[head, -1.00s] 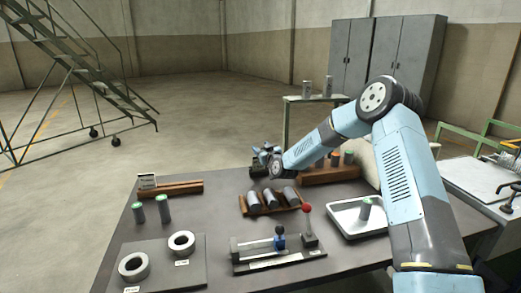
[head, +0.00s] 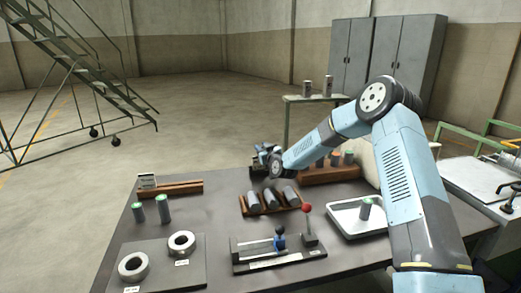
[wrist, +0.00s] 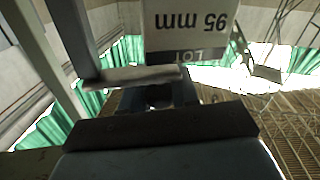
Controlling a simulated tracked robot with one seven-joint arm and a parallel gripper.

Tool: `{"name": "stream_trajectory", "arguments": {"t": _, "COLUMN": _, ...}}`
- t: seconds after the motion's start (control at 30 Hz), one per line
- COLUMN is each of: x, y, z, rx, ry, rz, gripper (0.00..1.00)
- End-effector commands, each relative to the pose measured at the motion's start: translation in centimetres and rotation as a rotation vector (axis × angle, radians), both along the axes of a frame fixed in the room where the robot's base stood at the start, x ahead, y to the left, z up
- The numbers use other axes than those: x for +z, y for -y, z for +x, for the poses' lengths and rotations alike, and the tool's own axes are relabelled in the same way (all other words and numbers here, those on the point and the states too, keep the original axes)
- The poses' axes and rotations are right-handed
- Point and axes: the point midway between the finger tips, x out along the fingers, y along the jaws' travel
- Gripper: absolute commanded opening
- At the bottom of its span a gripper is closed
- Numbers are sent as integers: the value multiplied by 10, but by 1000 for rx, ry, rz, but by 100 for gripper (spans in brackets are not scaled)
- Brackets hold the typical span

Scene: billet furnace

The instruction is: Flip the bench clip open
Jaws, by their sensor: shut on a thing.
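My gripper (head: 262,160) is at the far edge of the table, behind the rack of dark cylinders. In the wrist view my gripper (wrist: 157,98) is shut on a small dark part between a grey bar and a wide dark bar. This part looks like the bench clip (wrist: 160,96), mostly hidden by the jaws. A white card (wrist: 190,28) reading "95 mm" and "LOT" shows upside down just beyond it. In the head view the clip cannot be made out behind my gripper.
A wooden rack (head: 270,203) with dark cylinders stands in front of my gripper. A fixture with a red-knobbed lever (head: 307,210) is nearer. A white tray (head: 345,222) holds a cylinder at right. A wooden block (head: 325,176) with several cylinders is close to my wrist.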

Motion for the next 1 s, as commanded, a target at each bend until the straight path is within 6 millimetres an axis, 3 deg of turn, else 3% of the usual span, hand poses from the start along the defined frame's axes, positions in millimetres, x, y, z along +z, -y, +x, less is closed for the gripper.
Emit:
{"name": "stream_trajectory", "arguments": {"t": 0.37, "x": 7, "y": 4, "z": 0, "rx": 3, "ry": -49, "rz": 161, "gripper": 0}}
{"name": "stream_trajectory", "arguments": {"t": 1.0, "x": 26, "y": 32, "z": 8, "rx": -1, "ry": -215, "rz": 736, "gripper": 0}}
